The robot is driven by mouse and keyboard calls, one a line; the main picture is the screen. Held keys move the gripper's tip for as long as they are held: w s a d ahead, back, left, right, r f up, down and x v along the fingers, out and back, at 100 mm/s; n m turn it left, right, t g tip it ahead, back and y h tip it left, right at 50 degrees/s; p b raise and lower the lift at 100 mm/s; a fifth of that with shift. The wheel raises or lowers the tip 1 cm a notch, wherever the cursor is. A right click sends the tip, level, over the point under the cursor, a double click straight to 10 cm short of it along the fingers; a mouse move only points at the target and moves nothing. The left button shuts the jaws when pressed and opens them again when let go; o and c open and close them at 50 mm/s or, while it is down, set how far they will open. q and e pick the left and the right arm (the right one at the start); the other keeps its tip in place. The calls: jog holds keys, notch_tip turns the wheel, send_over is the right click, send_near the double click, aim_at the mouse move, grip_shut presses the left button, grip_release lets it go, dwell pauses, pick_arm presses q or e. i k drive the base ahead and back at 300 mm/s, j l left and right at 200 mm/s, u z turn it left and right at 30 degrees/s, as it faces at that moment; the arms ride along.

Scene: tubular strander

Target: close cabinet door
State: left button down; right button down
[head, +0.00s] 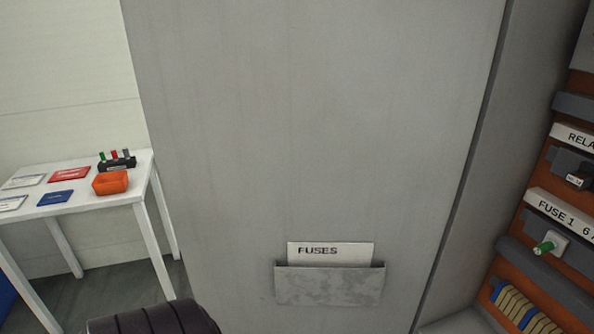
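The grey cabinet door (320,130) stands open and fills the middle of the head view. Its inner face is towards me and carries a metal pocket (329,286) holding a white card marked FUSES (330,252). To the right of the door the cabinet interior is exposed, with an orange-brown back panel (522,262). A dark ribbed part of my own body shows at the lower left edge, in front of the door's lower left corner. Neither of my grippers can be seen.
A white table (95,205) stands left of the door with cards, an orange bin (110,182) and a small rack (117,162). In the cabinet are labelled rails, a green-tipped fuse (544,247) and several terminal blocks (519,309).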

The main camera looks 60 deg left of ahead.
aim_at(271, 124)
jog(key=k+j+z, duration=0.4)
jog(key=k+j, duration=0.25)
jog(key=j, duration=0.4)
jog(key=k+j+z, duration=0.35)
jog(key=k+j, duration=0.45)
jog(key=j+z, duration=0.15)
jog(key=j, duration=0.35)
jog(key=j+z, duration=0.2)
jog(key=j, duration=0.3)
jog(key=k+j+z, duration=0.15)
jog(key=j, duration=0.35)
jog(key=j+z, duration=0.15)
jog(key=j, duration=0.35)
jog(key=k, duration=0.05)
